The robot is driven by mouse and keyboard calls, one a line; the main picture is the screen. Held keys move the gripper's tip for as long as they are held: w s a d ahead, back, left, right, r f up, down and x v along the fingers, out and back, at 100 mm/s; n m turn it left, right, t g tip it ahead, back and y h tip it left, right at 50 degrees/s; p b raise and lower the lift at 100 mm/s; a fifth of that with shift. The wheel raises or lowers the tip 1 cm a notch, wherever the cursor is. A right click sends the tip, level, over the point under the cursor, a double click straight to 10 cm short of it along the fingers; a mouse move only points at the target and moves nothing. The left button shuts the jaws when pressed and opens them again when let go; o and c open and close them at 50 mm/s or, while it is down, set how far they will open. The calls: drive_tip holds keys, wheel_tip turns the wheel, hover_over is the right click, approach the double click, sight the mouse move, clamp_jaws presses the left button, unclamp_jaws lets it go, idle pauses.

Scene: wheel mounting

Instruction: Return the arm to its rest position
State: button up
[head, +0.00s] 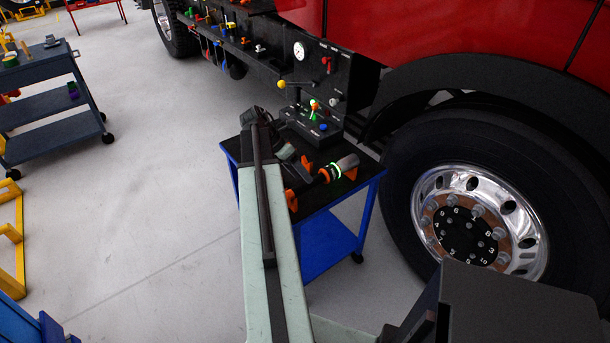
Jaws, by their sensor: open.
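My arm reaches up from the bottom middle of the head view, over a small cart. My gripper (296,158) is the dark end of the arm, above the cart top, partly hidden by my own arm. It is open, and I see nothing held in it. A grey power tool (346,163) with a glowing green ring lies across the cart beside the gripper, among orange supports. They look apart, but the depth between them is hard to judge. The truck wheel (480,228) stands to the right, with a chrome rim and a numbered hub.
The blue-framed cart (368,184) also carries a black control box (313,127) with coloured knobs. The red truck (430,40) and its side panel of levers and a gauge (299,50) close off the back. A grey trolley (40,72) stands far left. The floor between is clear.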

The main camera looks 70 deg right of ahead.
drive_tip(key=p+v, duration=0.2)
drive_tip(key=v, duration=0.2)
drive_tip(key=shift+r, duration=0.1)
